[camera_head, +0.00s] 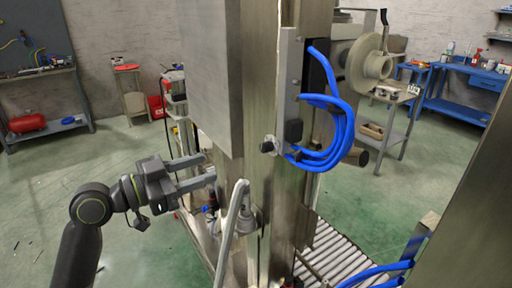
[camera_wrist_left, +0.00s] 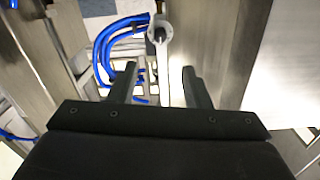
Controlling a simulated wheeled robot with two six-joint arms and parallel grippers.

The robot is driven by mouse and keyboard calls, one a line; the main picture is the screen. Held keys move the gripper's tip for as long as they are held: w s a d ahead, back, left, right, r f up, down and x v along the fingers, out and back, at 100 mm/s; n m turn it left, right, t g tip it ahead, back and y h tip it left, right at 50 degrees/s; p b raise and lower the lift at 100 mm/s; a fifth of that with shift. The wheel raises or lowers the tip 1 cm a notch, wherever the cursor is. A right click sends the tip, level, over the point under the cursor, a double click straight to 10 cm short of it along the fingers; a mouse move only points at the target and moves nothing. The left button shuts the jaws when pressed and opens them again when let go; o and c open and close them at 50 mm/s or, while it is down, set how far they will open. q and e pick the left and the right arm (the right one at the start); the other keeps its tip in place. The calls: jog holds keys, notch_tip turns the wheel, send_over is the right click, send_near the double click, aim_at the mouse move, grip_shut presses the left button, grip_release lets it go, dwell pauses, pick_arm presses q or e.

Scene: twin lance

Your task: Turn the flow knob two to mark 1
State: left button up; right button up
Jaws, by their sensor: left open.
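My left gripper (camera_head: 208,168) reaches in from the left in the head view. Its two fingers are apart with nothing between them, beside the steel column (camera_head: 262,190). In the left wrist view the open fingers (camera_wrist_left: 159,80) point toward a round grey fitting (camera_wrist_left: 157,34) on a pipe, with a gap between. A small knob-like part (camera_head: 268,145) sticks out of the column near the blue hoses. I cannot tell whether it is flow knob two. No mark or number can be read. My right gripper is not in view.
A grey cabinet (camera_head: 192,70) hangs above the left gripper. A bent pipe (camera_head: 232,215) stands close to its right. Blue hoses (camera_head: 340,115) loop from the column. A roller conveyor (camera_head: 335,250) lies below right. Green floor (camera_head: 120,180) is open at left.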

aim_at(261, 149)
pick_arm(q)
jog(key=p+x, duration=0.4)
jog(key=x, duration=0.9)
jog(key=shift+r, duration=0.15)
jog(key=shift+w+d, duration=0.25)
jog(key=shift+d, duration=0.15)
grip_shut()
